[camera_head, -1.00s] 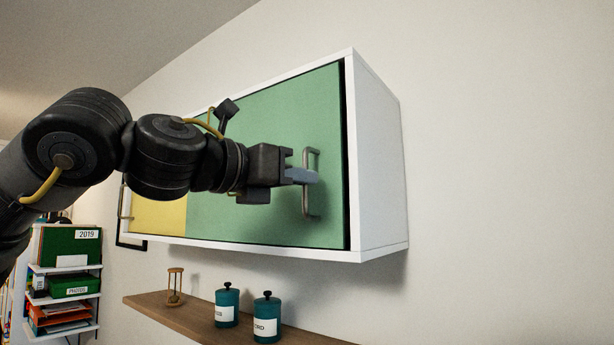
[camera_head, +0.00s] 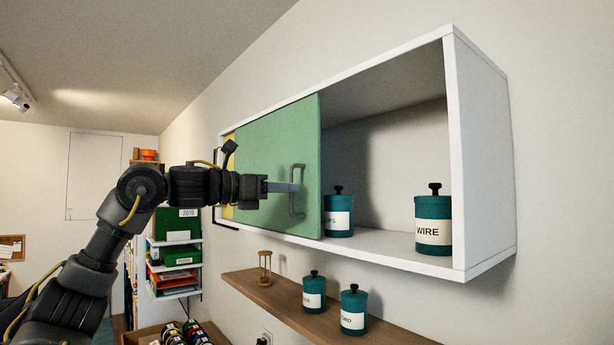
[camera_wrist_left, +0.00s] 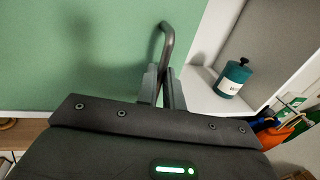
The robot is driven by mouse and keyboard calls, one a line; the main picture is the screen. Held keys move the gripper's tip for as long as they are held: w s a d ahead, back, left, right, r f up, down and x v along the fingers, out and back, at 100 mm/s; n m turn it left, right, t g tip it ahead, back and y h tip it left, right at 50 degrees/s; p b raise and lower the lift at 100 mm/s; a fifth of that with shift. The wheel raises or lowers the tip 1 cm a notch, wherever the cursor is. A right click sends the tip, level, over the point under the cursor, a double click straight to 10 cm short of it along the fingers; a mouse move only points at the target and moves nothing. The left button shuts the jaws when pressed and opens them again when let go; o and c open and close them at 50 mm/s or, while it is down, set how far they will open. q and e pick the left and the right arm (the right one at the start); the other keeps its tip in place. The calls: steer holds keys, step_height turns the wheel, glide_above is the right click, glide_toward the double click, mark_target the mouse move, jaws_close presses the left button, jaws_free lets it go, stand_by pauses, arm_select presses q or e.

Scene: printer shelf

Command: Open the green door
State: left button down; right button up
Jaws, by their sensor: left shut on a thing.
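The green door (camera_head: 275,150) is a sliding panel in a white wall cabinet (camera_head: 482,150). It stands slid to the left, and the right part of the cabinet is open. My left gripper (camera_head: 295,188) is shut on the grey bar handle (camera_head: 298,205) near the door's right edge. In the left wrist view the fingers (camera_wrist_left: 160,85) close around the handle (camera_wrist_left: 168,40), with the green door (camera_wrist_left: 80,50) behind. A strip of yellow door (camera_head: 229,165) shows at the far left, mostly covered by the green one. My right gripper is out of view.
Inside the opening stand a teal jar labelled WIRE (camera_head: 433,218) and another teal jar (camera_head: 338,213), partly behind the door edge. A wooden shelf (camera_head: 385,330) below holds an hourglass (camera_head: 265,268) and two teal jars. A folder rack (camera_head: 175,250) stands at the left.

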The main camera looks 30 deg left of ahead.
arm_select(q)
steer(key=shift+w+a+r, duration=0.1)
steer(key=shift+w+a, duration=0.05)
steer(key=shift+a, duration=0.45)
steer(key=c, duration=1.5)
jaws_free()
steer(key=shift+c, duration=0.2)
steer(key=shift+d, duration=0.1)
steer(key=shift+s+a, duration=0.2)
steer(key=b+v, duration=0.3)
steer(key=v, duration=0.7)
steer(key=shift+s, duration=0.2)
